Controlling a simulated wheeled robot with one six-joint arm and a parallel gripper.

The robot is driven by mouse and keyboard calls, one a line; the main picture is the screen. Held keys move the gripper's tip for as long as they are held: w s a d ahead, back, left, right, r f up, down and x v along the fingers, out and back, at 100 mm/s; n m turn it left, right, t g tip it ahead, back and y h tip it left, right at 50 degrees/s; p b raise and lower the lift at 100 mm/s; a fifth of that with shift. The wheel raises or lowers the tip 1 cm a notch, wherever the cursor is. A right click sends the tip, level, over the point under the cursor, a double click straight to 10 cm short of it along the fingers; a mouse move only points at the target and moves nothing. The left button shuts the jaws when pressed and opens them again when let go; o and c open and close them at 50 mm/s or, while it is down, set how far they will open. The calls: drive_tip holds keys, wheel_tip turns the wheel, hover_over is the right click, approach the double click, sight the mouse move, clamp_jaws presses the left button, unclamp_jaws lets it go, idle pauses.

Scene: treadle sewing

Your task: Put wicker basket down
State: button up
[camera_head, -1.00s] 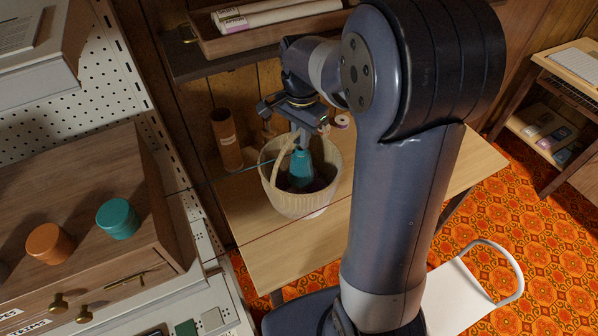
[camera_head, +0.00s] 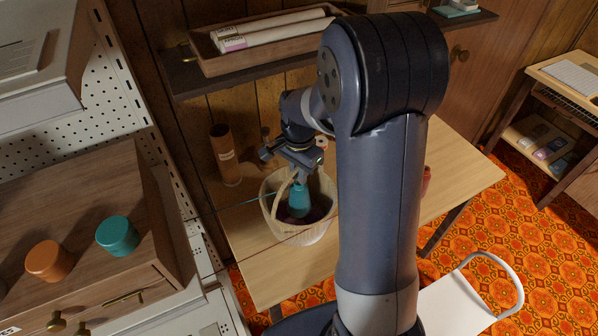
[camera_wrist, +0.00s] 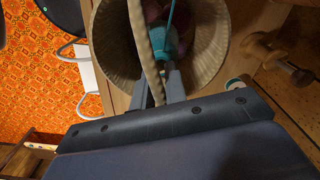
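The wicker basket (camera_head: 301,232) is pale, ribbed and round, with an arched handle. It is at the wooden table (camera_head: 262,262), near its back-left part; I cannot tell whether its base touches the tabletop. A teal item (camera_head: 299,202) and something dark red are inside it. My gripper (camera_head: 299,178) is above the basket at the top of its handle. In the wrist view my gripper's fingers (camera_wrist: 158,88) are on either side of the handle (camera_wrist: 142,45), close against it, and the basket's open mouth (camera_wrist: 103,48) fills the upper middle.
A brown cardboard tube (camera_head: 225,155) stands behind the basket to the left. A shelf with a wooden tray (camera_head: 215,62) of rolls is above. A cabinet with teal (camera_head: 118,236) and orange (camera_head: 49,261) lids is at left. Bare tabletop (camera_head: 465,165) lies to the right.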

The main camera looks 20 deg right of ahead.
drive_tip(key=o, duration=0.4)
wheel_tip(320, 180, up, 12)
drive_tip(key=shift+r+b, duration=0.2)
drive_tip(key=shift+b, duration=0.15)
idle(0.3)
